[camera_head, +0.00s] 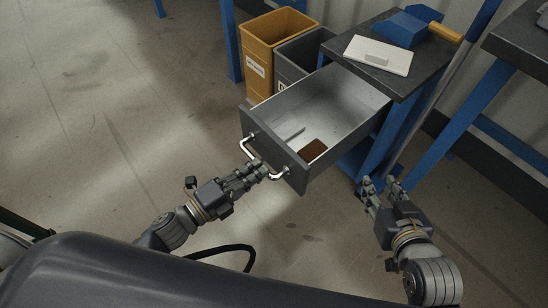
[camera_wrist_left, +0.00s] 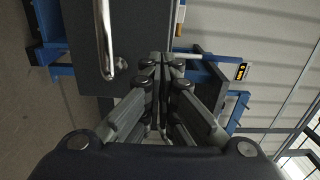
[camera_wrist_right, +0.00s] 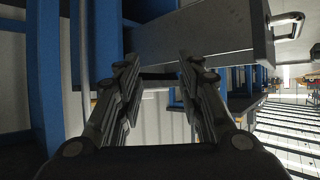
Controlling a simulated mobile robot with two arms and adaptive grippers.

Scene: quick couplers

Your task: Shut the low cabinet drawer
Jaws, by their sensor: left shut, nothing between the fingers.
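The grey cabinet drawer (camera_head: 345,95) is pulled well open below a dark worktop. Its dark front panel (camera_head: 290,165) carries a bar handle (camera_head: 247,150). My left gripper (camera_head: 262,168) is shut and empty at the drawer front, its fingers overlapping the middle of the handle in the head view. In the left wrist view the handle (camera_wrist_left: 104,40) lies left of the fingertips (camera_wrist_left: 162,62). Whether they touch the panel I cannot tell. My right gripper (camera_head: 381,182) is open and empty, right of the drawer; the drawer's side shows ahead in the right wrist view (camera_wrist_right: 200,32).
Inside the drawer lie a brown block (camera_head: 313,150) and a thin grey piece. A white lidded panel (camera_head: 378,54) and a blue tool rest on the worktop (camera_head: 400,83). Yellow (camera_head: 270,45) and grey (camera_head: 300,60) bins stand left of the cabinet. The floor at left is clear.

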